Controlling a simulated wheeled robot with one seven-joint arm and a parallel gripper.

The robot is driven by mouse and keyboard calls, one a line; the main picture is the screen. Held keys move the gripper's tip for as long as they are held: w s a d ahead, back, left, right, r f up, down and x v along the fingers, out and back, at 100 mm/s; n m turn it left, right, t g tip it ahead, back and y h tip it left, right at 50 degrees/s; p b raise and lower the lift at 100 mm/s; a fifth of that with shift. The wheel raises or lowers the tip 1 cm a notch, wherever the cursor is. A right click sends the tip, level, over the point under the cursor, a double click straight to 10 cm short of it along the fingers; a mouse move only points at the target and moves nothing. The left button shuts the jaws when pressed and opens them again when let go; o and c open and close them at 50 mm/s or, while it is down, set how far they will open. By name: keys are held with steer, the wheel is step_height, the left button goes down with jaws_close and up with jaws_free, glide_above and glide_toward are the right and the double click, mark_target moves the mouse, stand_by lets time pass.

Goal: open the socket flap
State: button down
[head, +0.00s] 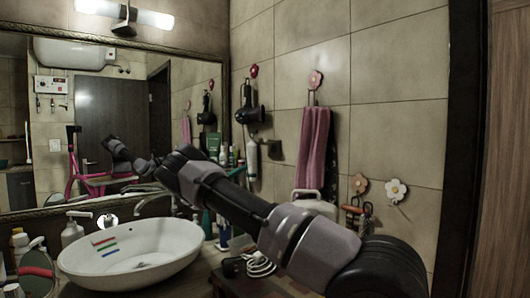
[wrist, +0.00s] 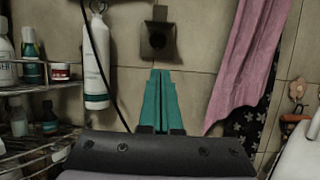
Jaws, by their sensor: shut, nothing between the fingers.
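The dark wall socket (wrist: 158,41) is in the upper middle of the wrist view, on the beige tiles. I cannot tell surely whether that piece is the raised flap. The socket also shows small in the head view (head: 274,149), right of the hair dryer. My gripper (wrist: 160,73) has teal fingers, shut together and empty. In the picture the fingertips lie just below the socket; no contact shows.
A white bottle (wrist: 96,62) hangs left of the socket with a dark cord beside it. A pink towel (wrist: 247,65) hangs to the right. A wire shelf (wrist: 35,88) with bottles is at left. The white basin (head: 130,252) stands below the mirror.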

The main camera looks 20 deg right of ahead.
mark_target(261, 141)
steer(key=w+d+r, duration=0.3)
steer(key=d+r, duration=0.4)
steer(key=d, duration=0.1)
steer(key=shift+w+d+r, duration=0.2)
steer(key=shift+d+r, duration=0.05)
steer(key=shift+d, duration=0.05)
stand_by(0.3)
steer(key=r+y, duration=0.2)
steer(key=r+g, duration=0.1)
steer(key=shift+s+a+y, duration=0.15)
steer(key=shift+a+y, duration=0.15)
steer(key=shift+y, duration=0.1)
steer(key=shift+r, duration=0.5)
